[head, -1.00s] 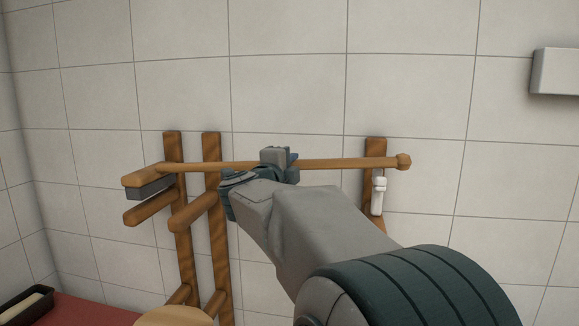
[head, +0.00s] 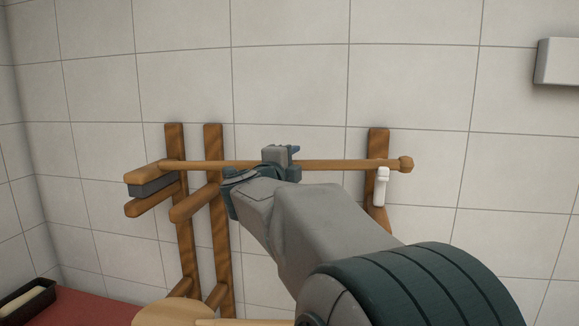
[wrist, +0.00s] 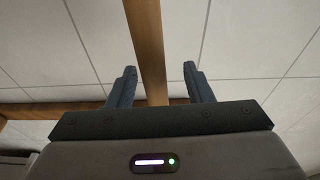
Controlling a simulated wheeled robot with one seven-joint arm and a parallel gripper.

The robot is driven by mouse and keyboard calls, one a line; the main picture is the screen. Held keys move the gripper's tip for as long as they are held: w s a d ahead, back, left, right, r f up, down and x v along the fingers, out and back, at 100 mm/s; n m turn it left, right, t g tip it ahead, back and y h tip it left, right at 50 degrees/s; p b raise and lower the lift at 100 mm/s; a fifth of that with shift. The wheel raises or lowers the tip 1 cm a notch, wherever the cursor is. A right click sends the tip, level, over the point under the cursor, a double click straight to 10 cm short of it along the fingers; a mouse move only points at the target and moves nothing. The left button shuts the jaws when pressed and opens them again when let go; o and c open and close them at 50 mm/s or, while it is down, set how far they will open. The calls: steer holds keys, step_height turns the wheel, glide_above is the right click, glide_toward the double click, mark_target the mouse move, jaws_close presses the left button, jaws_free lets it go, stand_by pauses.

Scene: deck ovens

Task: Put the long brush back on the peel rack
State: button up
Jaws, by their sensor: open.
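The long brush (head: 335,165) lies nearly level across the front of the peel rack's wooden posts (head: 213,145) in the head view. Its wooden head with grey bristles (head: 152,187) is at the left, just above a peg. Its knobbed end is past the right post (head: 379,144), just above a white hook (head: 382,185); I cannot tell whether they touch. My gripper (head: 282,157) is at the middle of the handle. In the wrist view the handle (wrist: 146,45) runs between the open fingers (wrist: 162,78), with a gap showing on both sides.
Another peel's rounded wooden end (head: 172,314) shows low near the left posts. A red surface (head: 90,312) with a dark tray (head: 25,302) is at the lower left. A pale box (head: 558,62) is on the wall at the upper right. The tiled wall is close behind.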

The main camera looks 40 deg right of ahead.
steer(key=b+v, duration=0.3)
steer(key=v, duration=1)
steer(key=shift+s+a, duration=0.2)
steer(key=shift+a, duration=0.1)
steer(key=shift+r, duration=0.1)
